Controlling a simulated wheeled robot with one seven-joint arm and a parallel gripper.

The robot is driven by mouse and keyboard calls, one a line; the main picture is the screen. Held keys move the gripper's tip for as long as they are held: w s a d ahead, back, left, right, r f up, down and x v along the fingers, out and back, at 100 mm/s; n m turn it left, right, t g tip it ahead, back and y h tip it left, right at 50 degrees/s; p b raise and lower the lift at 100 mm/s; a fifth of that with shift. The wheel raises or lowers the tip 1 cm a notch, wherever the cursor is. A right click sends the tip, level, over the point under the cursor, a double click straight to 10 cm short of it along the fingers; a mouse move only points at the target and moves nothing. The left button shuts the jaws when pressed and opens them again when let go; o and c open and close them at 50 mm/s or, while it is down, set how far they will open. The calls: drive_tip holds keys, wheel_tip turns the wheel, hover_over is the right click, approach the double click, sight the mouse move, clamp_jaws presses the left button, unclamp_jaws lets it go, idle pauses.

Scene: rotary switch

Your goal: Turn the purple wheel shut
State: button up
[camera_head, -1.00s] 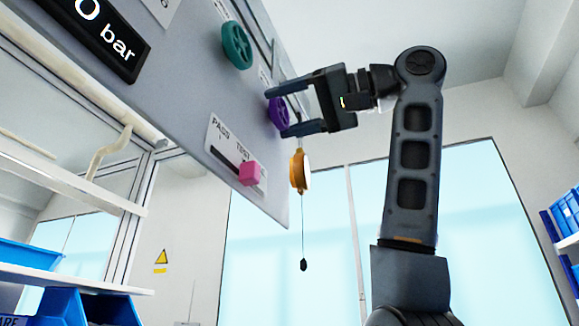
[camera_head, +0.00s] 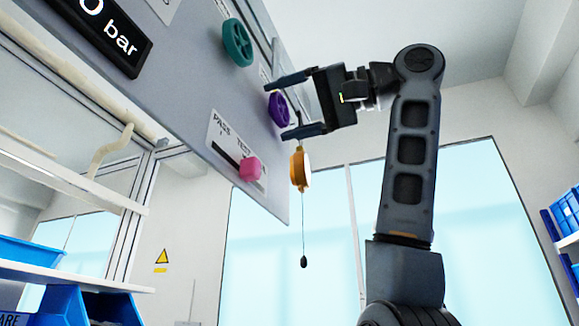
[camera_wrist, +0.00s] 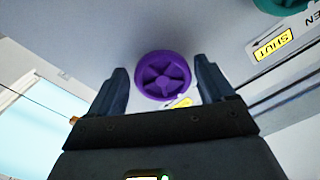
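The purple wheel (camera_head: 279,109) is mounted on the grey panel (camera_head: 180,100) and shows as a round spoked handwheel in the wrist view (camera_wrist: 164,75). My gripper (camera_head: 283,106) is open, with one finger above and one below the wheel in the head view. In the wrist view my gripper (camera_wrist: 163,82) has a finger on each side of the wheel, with a gap on both sides. A yellow label reading SHUT (camera_wrist: 272,44) is on the panel in the wrist view. Another yellow label beside the wheel is partly hidden by my gripper.
A teal wheel (camera_head: 237,42) is above and left of the purple one. A pink slider knob (camera_head: 250,169) sits below on the panel. An orange pulley-like disc (camera_head: 299,167) with a hanging cord is close under the lower finger. A black "bar" display (camera_head: 108,30) is at upper left.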

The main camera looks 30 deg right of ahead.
drive_tip(key=shift+o, duration=0.7)
drive_tip(key=shift+r, duration=0.1)
drive_tip(key=b+v, duration=0.2)
drive_tip(key=v, duration=0.5)
drive_tip(key=shift+s+d, duration=0.25)
drive_tip(key=shift+s, duration=0.05)
